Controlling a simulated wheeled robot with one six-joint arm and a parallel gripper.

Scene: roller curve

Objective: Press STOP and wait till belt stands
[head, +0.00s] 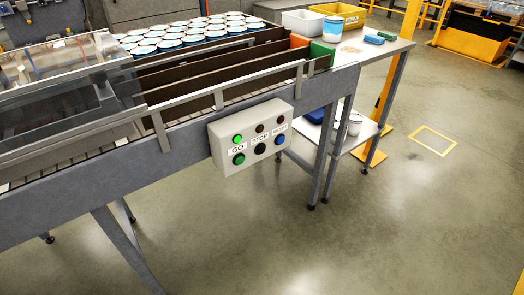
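A pale control box (250,135) is fixed to the near side rail of the conveyor. It bears the labels GO, STOP and one at the right that is hard to read. The STOP button (259,149) is dark, below a dark lamp (259,128). The GO button (239,159) is green, and the lamp (237,139) above it glows green. A blue button (280,140) sits at the right under a dark lamp. The belt (60,163) is partly seen behind the rail; one frame does not tell whether it moves. My gripper is not in view.
A clear cover (55,85) stands over the conveyor at the left. Brown guide walls (215,80) line the lanes, with many blue-and-white tins (185,38) behind. A side table (385,48) holds bins and a tin. The floor (400,220) in front of the box is clear.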

